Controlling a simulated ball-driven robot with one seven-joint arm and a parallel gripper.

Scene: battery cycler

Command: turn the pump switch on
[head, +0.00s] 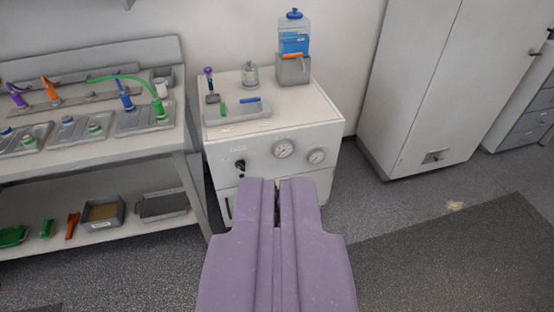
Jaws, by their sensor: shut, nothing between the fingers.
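A white pump cabinet (225,150) stands in the middle, against the wall. A small black knob-like switch (240,163) sits at the left of its front panel; its setting is too small to tell. Two round gauges, a larger one (283,149) and a smaller one (316,156), sit to the right of it. My purple gripper (277,184) is shut and empty. It appears in front of the cabinet's lower front, below and right of the switch in the picture. It hides part of the cabinet front. I see no contact with the switch.
On the cabinet top are a grey tray (236,116), a glass jar (250,75) and a blue-lidded bottle (293,35) in a grey holder. A bench (90,165) with cells and trays adjoins on the left. A tall cabinet (410,90) stands right. Floor (390,215) is free at right.

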